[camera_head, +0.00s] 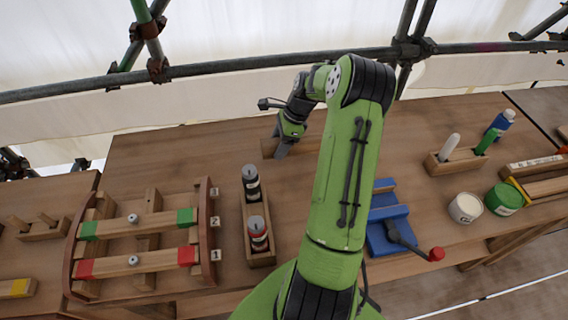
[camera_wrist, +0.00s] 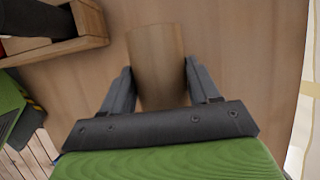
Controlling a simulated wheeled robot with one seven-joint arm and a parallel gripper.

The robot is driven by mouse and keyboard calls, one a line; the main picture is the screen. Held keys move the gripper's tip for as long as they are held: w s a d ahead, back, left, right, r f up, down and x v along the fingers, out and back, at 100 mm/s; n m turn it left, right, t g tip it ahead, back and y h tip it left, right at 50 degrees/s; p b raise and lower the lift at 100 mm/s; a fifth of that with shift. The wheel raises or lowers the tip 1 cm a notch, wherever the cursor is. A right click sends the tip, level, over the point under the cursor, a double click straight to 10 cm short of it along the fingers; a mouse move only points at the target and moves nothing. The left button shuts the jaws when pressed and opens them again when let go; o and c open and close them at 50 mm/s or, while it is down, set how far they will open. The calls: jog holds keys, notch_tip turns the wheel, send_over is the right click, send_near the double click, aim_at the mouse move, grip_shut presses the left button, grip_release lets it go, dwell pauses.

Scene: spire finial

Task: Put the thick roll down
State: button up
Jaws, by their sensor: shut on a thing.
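The thick roll (camera_wrist: 157,60) is a plain brown wooden cylinder between my gripper's fingers in the wrist view. My gripper (camera_wrist: 158,85) is shut on it, with one grey finger along each side. In the head view my gripper (camera_head: 281,152) is low over the back middle of the wooden table (camera_head: 225,158). The roll (camera_head: 269,147) shows there in part as a brown piece beside the fingers. The rest of it is hidden by the gripper and arm. I cannot tell whether the roll touches the table.
A wooden holder (camera_head: 262,260) with two dark cylinders stands nearer, left of my arm. A slatted rack (camera_head: 213,222) with green- and red-ended bars is at left. A blue device (camera_head: 378,238) and two tubs (camera_head: 466,207) are at right. Bare tabletop lies around my gripper.

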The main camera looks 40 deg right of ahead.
aim_at(275, 170)
notch_tip(275, 170, down, 9)
jog(key=shift+w+f+b, duration=0.15)
jog(key=shift+f+b, duration=0.05)
jog(key=shift+b, duration=0.4)
jog(key=o, duration=1.4)
